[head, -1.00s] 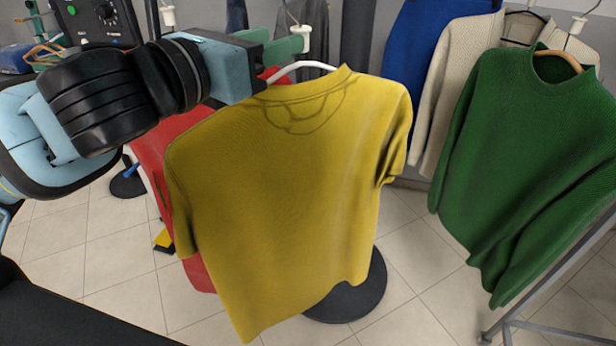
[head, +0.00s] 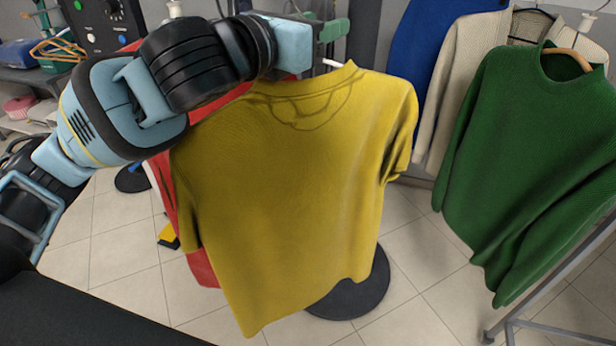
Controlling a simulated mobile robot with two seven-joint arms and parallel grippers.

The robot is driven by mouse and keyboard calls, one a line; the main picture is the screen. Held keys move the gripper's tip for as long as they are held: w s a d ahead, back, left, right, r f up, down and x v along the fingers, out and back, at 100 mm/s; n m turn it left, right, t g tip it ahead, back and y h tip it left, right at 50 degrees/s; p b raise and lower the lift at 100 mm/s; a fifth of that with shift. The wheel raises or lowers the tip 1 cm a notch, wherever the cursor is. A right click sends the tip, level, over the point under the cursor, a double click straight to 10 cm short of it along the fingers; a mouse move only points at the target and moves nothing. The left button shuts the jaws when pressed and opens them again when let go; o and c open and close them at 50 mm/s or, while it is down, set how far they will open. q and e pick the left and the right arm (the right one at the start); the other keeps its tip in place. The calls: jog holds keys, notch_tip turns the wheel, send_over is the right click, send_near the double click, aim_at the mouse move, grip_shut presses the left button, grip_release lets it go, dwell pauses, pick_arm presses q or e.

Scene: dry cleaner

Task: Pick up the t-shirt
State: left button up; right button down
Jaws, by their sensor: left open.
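A yellow t-shirt (head: 290,200) hangs on a light hanger in the middle of the head view. Its hanger (head: 336,63) shows only as a short piece above the neckline. My left gripper (head: 335,28) is at the top of the view, above and behind the shirt's collar, with its green fingers apart. Whether it touches the hanger cannot be seen, as my wrist hides most of the hanger. My right gripper is not in view.
A red garment (head: 203,270) hangs close behind the t-shirt at left. A green sweater (head: 540,160), beige cardigan (head: 460,75) and blue garment (head: 415,60) hang at right. A round black base (head: 350,290) stands on the tiled floor below.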

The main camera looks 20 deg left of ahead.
pick_arm(q)
grip_shut()
jog(key=shift+r, duration=0.2)
